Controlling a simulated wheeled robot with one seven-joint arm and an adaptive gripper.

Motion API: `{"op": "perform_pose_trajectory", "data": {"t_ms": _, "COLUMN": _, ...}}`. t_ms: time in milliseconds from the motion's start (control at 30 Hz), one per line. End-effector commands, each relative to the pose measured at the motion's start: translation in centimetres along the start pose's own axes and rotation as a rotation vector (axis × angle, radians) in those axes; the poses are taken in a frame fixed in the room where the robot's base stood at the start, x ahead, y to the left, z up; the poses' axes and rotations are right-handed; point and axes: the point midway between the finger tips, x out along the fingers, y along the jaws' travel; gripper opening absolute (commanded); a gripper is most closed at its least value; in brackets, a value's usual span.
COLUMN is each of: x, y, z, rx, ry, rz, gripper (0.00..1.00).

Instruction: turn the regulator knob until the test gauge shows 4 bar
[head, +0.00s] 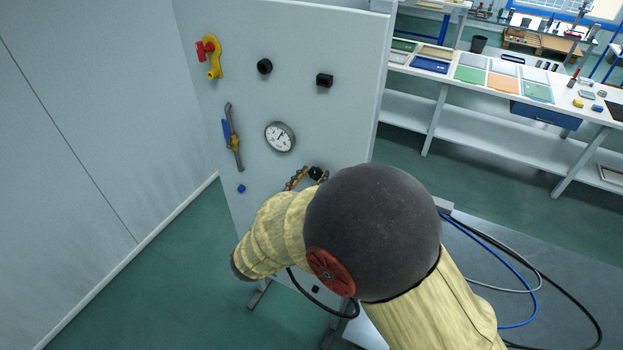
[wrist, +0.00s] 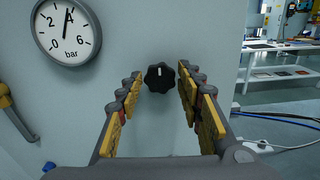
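The test gauge (head: 280,137) is a round white dial on the panel; it also shows in the wrist view (wrist: 66,32), marked 0, 2, 4, 6 bar. Its needle points nearly straight up, close to the 4; the exact reading is too small to tell. The regulator knob (wrist: 160,77) is black and lobed, with a white mark pointing up; in the head view, the knob (head: 316,173) is partly hidden by my arm. My gripper (wrist: 160,84) is open, its yellow-padded fingers on either side of the knob, with gaps showing beside it.
The panel (head: 330,60) also carries a red-and-yellow valve (head: 210,55), two black fittings above the gauge, a blue-handled valve (head: 231,136) and a small blue knob (head: 241,188). Blue and black cables (head: 520,285) lie on a grey surface at right. A workbench (head: 480,80) stands behind.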

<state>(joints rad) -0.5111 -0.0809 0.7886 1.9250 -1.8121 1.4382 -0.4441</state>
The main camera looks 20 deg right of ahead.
Motion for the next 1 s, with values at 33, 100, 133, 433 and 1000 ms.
{"op": "perform_pose_trajectory", "data": {"t_ms": 33, "x": -0.01, "y": 0.0, "z": 0.0, "rx": 0.0, "ry": 0.0, "rz": 0.0, "gripper": 0.32}}
{"op": "perform_pose_trajectory", "data": {"t_ms": 100, "x": -0.01, "y": 0.0, "z": 0.0, "rx": 0.0, "ry": 0.0, "rz": 0.0, "gripper": 0.28}}
{"op": "perform_pose_trajectory", "data": {"t_ms": 133, "x": -0.01, "y": -0.01, "z": 0.0, "rx": 0.0, "ry": 0.0, "rz": 0.0, "gripper": 0.26}}
{"op": "perform_pose_trajectory", "data": {"t_ms": 433, "x": -0.01, "y": 0.0, "z": 0.0, "rx": 0.0, "ry": 0.0, "rz": 0.0, "gripper": 0.09}}
{"op": "perform_pose_trajectory", "data": {"t_ms": 1000, "x": -0.01, "y": 0.08, "z": 0.44, "rx": -0.27, "ry": 0.002, "rz": 0.0, "gripper": 0.05}}
